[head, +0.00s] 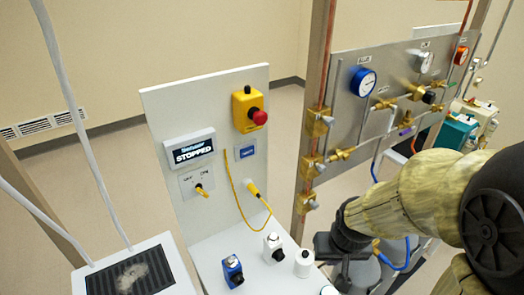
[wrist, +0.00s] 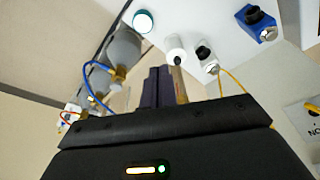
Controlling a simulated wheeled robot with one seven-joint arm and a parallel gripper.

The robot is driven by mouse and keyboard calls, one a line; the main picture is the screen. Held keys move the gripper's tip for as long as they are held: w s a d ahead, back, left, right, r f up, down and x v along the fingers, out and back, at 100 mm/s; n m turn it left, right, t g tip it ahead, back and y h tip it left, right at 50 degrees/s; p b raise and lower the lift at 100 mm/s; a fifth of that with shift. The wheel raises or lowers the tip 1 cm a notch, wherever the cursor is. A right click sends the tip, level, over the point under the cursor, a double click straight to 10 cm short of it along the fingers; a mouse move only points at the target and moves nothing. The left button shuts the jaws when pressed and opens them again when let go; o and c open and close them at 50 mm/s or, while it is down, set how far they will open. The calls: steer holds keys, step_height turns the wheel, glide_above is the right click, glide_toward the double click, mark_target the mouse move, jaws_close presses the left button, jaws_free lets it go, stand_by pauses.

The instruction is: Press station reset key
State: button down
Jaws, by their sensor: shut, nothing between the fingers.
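A pale upright station panel (head: 180,110) carries a display (head: 190,150) reading STOPPED. Below the display is an off/on plate with a yellow switch (head: 202,190). On the shelf in front stand a blue box with a black top (head: 233,271) and a white box with a black top (head: 273,246); they also show in the wrist view as the blue box (wrist: 258,22) and white box (wrist: 205,55). I cannot tell which control is the reset key. My gripper (wrist: 165,85) is shut and empty, right of the shelf items and touching none that I can see.
A yellow box with a red mushroom button (head: 257,118) sits high on the panel. A yellow cable (head: 235,195) loops down its front. A white cylinder (head: 304,263) stands near my gripper. A gas board (head: 385,100) with gauges and brass valves is at right.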

mark_target(253, 152)
stand_by(0.3)
steer(key=w+a+r+n+t+h+p, duration=0.1)
steer(key=w+a+r+t+p, duration=0.1)
steer(key=w+a+t+p, duration=0.4)
steer(key=w+a+r+n+t+h+p, duration=0.1)
steer(key=w+a+t+p, duration=0.4)
steer(key=w, duration=1)
steer(key=a+r+n+p, duration=0.1)
steer(key=a+r+p, duration=0.1)
steer(key=a, duration=0.2)
steer(key=shift+w+r+n+t+p, duration=0.3)
steer(key=shift+w+t, duration=0.05)
steer(key=shift+t, duration=0.05)
steer(key=shift+w+a, duration=0.15)
steer(key=shift+a, duration=0.1)
steer(key=w+a+p, duration=0.1)
steer(key=w+a, duration=0.3)
steer(key=w, duration=0.3)
steer(key=shift+a, duration=0.35)
steer(key=shift+w, duration=0.1)
steer(key=shift+w+a, duration=0.25)
stand_by(0.3)
